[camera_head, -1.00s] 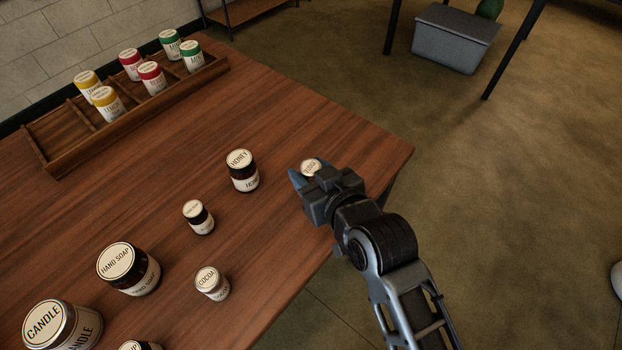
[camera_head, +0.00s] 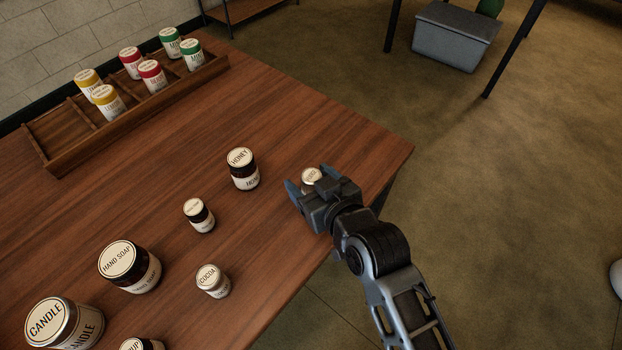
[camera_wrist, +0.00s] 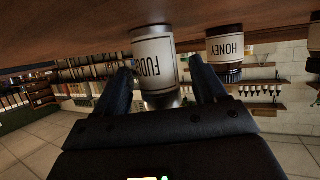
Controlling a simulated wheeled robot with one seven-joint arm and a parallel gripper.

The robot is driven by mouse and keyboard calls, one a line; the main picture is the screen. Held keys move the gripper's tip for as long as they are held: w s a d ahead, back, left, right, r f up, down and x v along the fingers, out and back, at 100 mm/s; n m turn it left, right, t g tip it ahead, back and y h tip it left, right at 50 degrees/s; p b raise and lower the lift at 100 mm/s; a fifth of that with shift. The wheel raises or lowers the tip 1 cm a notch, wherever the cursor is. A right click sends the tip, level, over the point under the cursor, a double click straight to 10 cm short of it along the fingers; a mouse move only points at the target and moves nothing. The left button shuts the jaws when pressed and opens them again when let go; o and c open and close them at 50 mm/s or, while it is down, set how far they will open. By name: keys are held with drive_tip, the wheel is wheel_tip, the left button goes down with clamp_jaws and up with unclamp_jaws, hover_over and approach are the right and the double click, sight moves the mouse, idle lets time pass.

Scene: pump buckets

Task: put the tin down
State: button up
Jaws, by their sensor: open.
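The tin (camera_head: 311,176) with a pale lid stands on the wooden table near its right edge, partly hidden behind my gripper. In the wrist view the tin (camera_wrist: 154,66) carries a white label that reads upside down, starting "FUD", and its base meets the tabletop. My gripper (camera_head: 308,186) is open, its blue-grey fingers spread. In the wrist view one finger of my gripper (camera_wrist: 165,85) is on each side of the tin, with a gap at least on the right side.
A honey jar (camera_head: 242,169) stands left of the tin. A small dark jar (camera_head: 199,216), a cocoa tin (camera_head: 212,281), a hand soap jar (camera_head: 130,266) and a candle (camera_head: 64,325) stand nearer. A divided wooden tray (camera_head: 62,163) holds several coloured tins. The table beyond the tin is clear.

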drive_tip(key=b+v, duration=0.1)
drive_tip(key=v, duration=0.6)
drive_tip(key=shift+s+r, duration=0.15)
drive_tip(key=shift+s, duration=0.3)
drive_tip(key=s+d+r+m+t+h, duration=0.1)
drive_tip(key=s+d+m+h, duration=0.1)
drive_tip(key=s+d, duration=0.7)
drive_tip(key=s+d+r+m+t+h, duration=0.1)
drive_tip(key=s+d+m+t+h, duration=0.1)
drive_tip(key=s+d, duration=0.7)
drive_tip(key=s+h, duration=0.1)
drive_tip(key=s, duration=0.4)
drive_tip(key=shift+s+m, duration=0.3)
drive_tip(key=shift+m, duration=0.1)
drive_tip(key=s+r, duration=0.2)
drive_tip(key=s+d+r+m+h, duration=0.1)
drive_tip(key=s+r, duration=0.1)
drive_tip(key=s+r+h, duration=0.1)
drive_tip(key=s+r, duration=0.1)
drive_tip(key=s, duration=0.1)
drive_tip(key=shift+d, duration=0.25)
